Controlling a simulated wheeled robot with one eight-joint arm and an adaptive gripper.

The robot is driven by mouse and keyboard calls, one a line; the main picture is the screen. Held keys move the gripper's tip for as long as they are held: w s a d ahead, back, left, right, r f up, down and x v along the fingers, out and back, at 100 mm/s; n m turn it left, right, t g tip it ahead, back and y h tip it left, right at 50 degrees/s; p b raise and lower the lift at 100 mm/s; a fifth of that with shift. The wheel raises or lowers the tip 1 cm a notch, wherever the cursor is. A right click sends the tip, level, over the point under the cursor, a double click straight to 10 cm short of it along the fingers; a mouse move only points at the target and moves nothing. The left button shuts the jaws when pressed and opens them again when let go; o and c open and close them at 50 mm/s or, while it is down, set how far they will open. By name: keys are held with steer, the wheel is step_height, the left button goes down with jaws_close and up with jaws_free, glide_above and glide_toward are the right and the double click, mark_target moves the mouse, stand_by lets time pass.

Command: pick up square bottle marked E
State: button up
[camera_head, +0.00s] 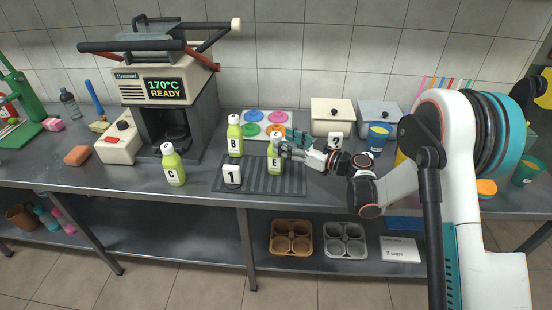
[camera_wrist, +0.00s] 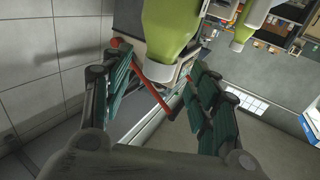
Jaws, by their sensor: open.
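The square bottle marked E (camera_head: 275,160) is yellow-green with a white cap and stands upright on the dark ribbed mat (camera_head: 290,184). My gripper (camera_head: 291,143) is open just right of its upper part; in the head view its fingers overlap the cap's right side. In the wrist view a large green bottle (camera_wrist: 168,32), apparently E, is at the top, just beyond the open finger pads (camera_wrist: 157,75). I cannot tell whether they touch it. Similar bottles marked B (camera_head: 235,140) and C (camera_head: 173,168) stand to the left.
A white block marked 1 (camera_head: 232,175) sits on the mat left of E. A block marked ? (camera_head: 335,142) and a blue cup (camera_head: 378,136) are to the right. A tray of coloured discs (camera_head: 270,118) lies behind. The press (camera_head: 165,95) stands left.

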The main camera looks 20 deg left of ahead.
mark_target(276, 134)
steer(key=b+x, duration=0.1)
steer(key=x, duration=0.3)
steer(key=shift+w+a+r, duration=0.1)
steer(key=shift+a+r, duration=0.05)
steer(key=shift+c, duration=0.4)
jaws_close()
